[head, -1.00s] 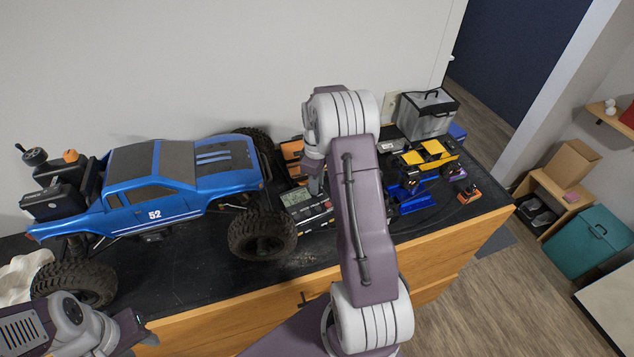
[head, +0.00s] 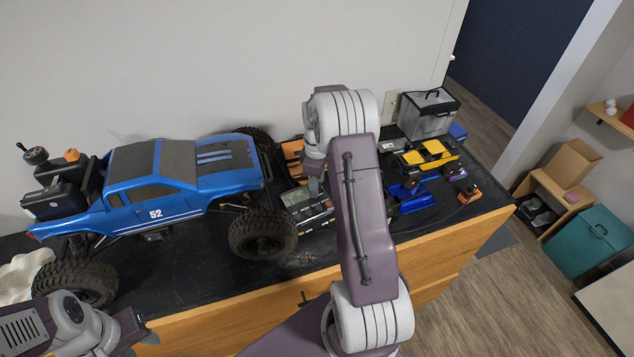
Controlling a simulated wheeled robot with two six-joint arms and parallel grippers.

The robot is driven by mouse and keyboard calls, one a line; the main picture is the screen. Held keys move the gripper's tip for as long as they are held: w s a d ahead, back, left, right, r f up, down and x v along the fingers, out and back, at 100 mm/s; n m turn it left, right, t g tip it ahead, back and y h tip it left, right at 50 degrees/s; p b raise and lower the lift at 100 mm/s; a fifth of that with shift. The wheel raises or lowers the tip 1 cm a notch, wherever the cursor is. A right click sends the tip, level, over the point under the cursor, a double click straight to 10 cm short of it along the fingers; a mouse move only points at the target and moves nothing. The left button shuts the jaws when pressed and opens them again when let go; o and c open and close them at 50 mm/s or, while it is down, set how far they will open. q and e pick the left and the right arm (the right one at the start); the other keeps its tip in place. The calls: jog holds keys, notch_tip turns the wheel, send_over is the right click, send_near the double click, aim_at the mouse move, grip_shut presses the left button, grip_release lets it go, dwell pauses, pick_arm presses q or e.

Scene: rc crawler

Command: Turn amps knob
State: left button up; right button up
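A dark charger box (head: 308,208) with a pale display and several small buttons or knobs along its front lies on the black bench top, right of the blue truck's front wheel. The amps knob cannot be told apart at this size. My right arm reaches over the bench, and its gripper (head: 314,184) points down at the charger's upper right part. The fingertips are small and partly hidden by the arm, so whether they touch a knob or are open is unclear. My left gripper (head: 140,333) is at the lower left by the bench's front edge, only partly in view.
A large blue truck numbered 52 (head: 160,190) fills the left of the bench. A yellow crawler (head: 430,155), a blue stand (head: 410,198) and a grey bag (head: 428,115) are at the right. The bench top (head: 190,275) is clear in front of the truck.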

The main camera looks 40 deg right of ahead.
jog(key=shift+r, duration=0.4)
notch_tip(320, 180, up, 8)
jog(key=shift+f+b, duration=0.1)
jog(key=shift+b, duration=1.1)
jog(key=shift+r, duration=0.25)
jog(key=shift+f, duration=0.1)
